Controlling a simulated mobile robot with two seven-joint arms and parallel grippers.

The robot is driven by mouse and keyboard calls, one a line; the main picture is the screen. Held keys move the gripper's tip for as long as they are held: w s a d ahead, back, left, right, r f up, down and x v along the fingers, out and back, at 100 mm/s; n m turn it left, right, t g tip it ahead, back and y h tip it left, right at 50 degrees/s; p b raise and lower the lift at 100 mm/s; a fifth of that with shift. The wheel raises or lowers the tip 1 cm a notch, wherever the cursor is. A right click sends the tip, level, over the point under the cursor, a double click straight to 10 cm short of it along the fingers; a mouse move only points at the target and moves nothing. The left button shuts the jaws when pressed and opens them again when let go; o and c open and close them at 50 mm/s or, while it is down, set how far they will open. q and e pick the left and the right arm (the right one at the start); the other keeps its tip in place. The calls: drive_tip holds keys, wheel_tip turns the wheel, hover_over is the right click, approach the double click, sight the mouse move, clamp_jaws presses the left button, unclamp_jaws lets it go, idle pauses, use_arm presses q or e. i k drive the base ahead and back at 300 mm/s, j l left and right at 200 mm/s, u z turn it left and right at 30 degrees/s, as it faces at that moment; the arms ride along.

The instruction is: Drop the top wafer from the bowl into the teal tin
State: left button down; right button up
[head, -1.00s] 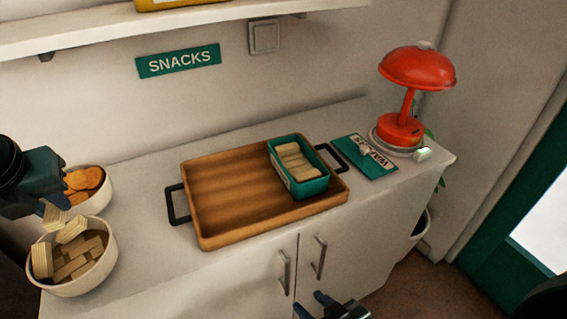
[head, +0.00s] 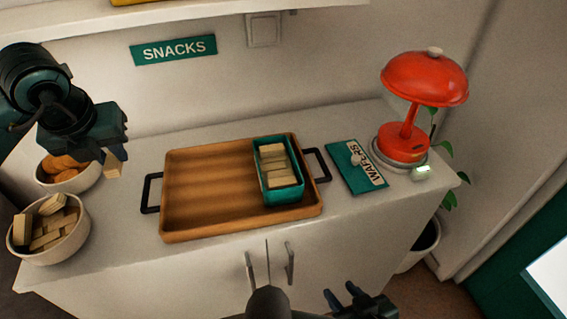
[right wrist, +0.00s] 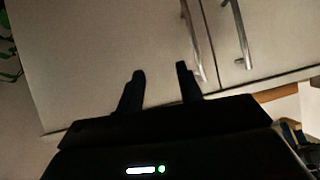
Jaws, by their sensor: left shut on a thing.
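My left gripper (head: 116,155) is shut on a pale wafer (head: 112,172), held in the air to the right of the bowls. The white wafer bowl (head: 62,257) stands at the front left of the counter with several wafers (head: 50,222) piled in it. The teal tin (head: 284,194) stands uncovered on the right part of the wooden tray, with several wafers (head: 276,165) inside. My right gripper (head: 343,297) is low in front of the cabinet, empty; its fingers are apart in the right wrist view (right wrist: 160,85).
A second white bowl (head: 82,184) with round orange-brown snacks stands behind the wafer bowl. The wooden tray (head: 205,190) is bare left of the tin. A teal lid (head: 347,176) labelled WAFERS lies right of the tray, near a red lamp (head: 425,80). A shelf (head: 200,18) runs above.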

sight(268, 170)
drive_tip(key=l, duration=0.5)
drive_tip(key=i+l, duration=0.15)
drive_tip(key=l, duration=0.85)
